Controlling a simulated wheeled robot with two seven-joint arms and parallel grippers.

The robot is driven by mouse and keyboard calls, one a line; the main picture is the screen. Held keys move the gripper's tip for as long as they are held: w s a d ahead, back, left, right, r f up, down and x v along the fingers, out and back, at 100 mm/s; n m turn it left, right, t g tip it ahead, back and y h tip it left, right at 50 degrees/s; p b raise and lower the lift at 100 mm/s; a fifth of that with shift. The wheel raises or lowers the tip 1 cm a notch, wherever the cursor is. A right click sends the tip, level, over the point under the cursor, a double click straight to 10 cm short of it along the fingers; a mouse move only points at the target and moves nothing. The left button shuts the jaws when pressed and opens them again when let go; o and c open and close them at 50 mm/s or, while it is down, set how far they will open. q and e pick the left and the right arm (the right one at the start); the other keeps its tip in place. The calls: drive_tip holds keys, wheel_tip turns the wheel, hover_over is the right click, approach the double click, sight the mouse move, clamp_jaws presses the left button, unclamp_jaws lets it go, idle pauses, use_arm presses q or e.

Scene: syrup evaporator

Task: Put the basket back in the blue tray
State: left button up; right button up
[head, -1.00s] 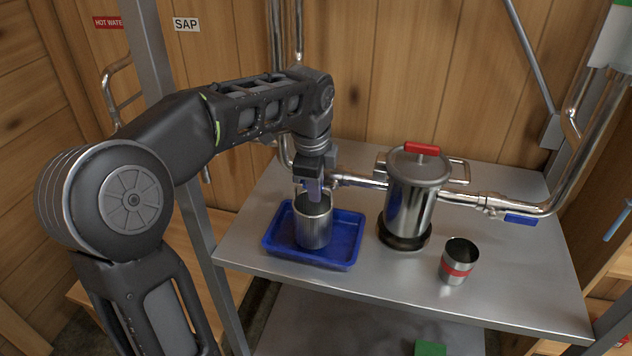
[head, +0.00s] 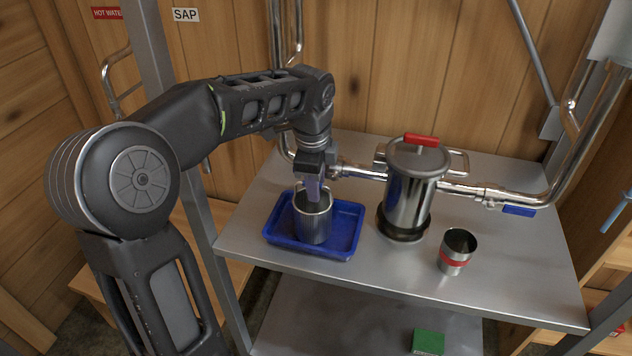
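The tray lies on the left part of the steel shelf. My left gripper (head: 313,194) points down from above, with its fingers at the basket's top opening, by the rim. The fingers are seen nearly edge-on, so the gap between them and any hold on the basket are hidden. I cannot tell whether the basket's base bears fully on the tray floor. My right gripper is not in view.
Right of the tray stands a lidded steel pot (head: 409,195) with a red handle on a dark base. A steel cup with a red band (head: 457,252) stands further right. Pipes (head: 470,188) run along the shelf's back. The front of the shelf (head: 400,268) is clear.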

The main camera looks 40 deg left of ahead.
sight(315, 205)
use_arm(q)
drive_tip(key=shift+f, duration=0.15)
wheel_tip(315, 205, up, 8)
drive_tip(key=s+b, duration=0.1)
drive_tip(key=shift+s+d, duration=0.35)
drive_tip(key=shift+d, duration=0.05)
drive_tip(key=shift+f, duration=0.1)
drive_tip(key=shift+f, duration=0.1)
idle(0.5)
